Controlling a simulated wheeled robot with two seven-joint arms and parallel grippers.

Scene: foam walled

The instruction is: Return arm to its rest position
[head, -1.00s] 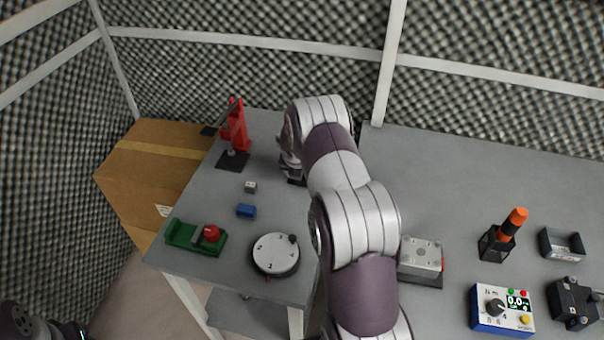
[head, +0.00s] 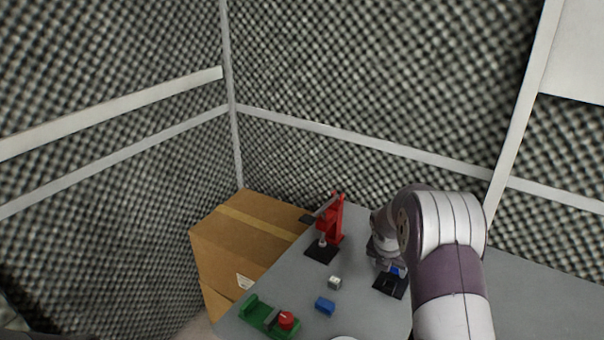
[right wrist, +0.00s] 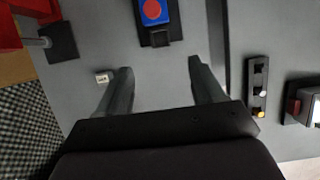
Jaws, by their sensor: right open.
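My right arm (head: 450,270) comes up from the bottom right of the head view and bends over the grey table (head: 362,305). Its gripper (head: 384,262) hangs at the far part of the table, partly hidden by my own wrist. In the right wrist view the two dark fingers of the right gripper (right wrist: 160,75) are spread apart with nothing between them. A blue block with a red disc (right wrist: 154,12) on a black base lies beyond the fingertips. My left gripper does not show.
A red press (head: 331,222) on a black plate stands left of the gripper. A small white cube (head: 334,283), a blue block (head: 325,305) and a green fixture with a red knob (head: 262,315) lie nearer. A cardboard box (head: 245,240) stands left of the table.

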